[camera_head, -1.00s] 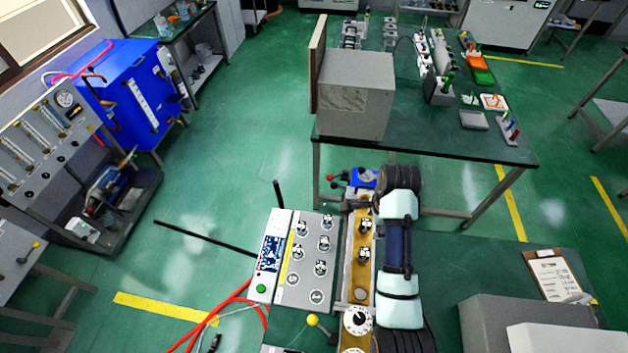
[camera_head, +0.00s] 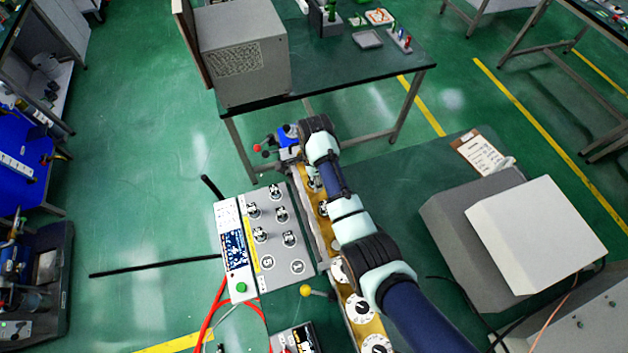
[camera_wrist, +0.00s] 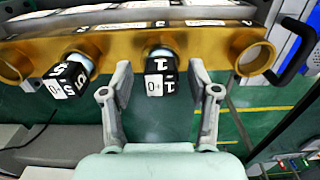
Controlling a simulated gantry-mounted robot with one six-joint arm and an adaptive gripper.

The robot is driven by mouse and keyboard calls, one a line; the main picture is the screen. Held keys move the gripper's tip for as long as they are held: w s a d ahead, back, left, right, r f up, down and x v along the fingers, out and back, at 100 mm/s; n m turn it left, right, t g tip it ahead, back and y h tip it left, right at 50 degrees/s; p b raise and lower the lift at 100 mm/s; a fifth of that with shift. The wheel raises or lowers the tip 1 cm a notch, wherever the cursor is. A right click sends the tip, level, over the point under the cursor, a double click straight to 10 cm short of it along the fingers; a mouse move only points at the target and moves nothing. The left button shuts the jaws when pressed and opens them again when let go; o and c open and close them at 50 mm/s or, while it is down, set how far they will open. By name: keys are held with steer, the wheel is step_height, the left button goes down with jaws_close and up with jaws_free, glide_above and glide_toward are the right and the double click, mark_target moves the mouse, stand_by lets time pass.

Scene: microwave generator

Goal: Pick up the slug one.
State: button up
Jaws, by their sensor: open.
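In the wrist view, slug one (camera_wrist: 160,78), a black and white block marked "1", stands out from a hole in a gold rail (camera_wrist: 120,47). My gripper (camera_wrist: 161,92) is open, with one finger on each side of slug one and a gap to both. Slug five (camera_wrist: 68,79), marked "5", sits in the same rail to the left. In the head view, the gold rail (camera_head: 352,303) runs beside the grey panel, and my arm covers part of it. My gripper (camera_head: 313,178) is over the rail's far part, too small there to judge its fingers.
A grey panel (camera_head: 270,215) holding several slugs lies left of the rail. A yellow-knobbed lever (camera_head: 306,290) stands near the rail. A grey box (camera_head: 485,215) and a clipboard (camera_head: 482,152) are on the right. Empty ring holes (camera_wrist: 257,57) flank the slugs in the rail.

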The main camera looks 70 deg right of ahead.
steer(key=shift+w+f, duration=0.1)
jaws_close()
stand_by(0.3)
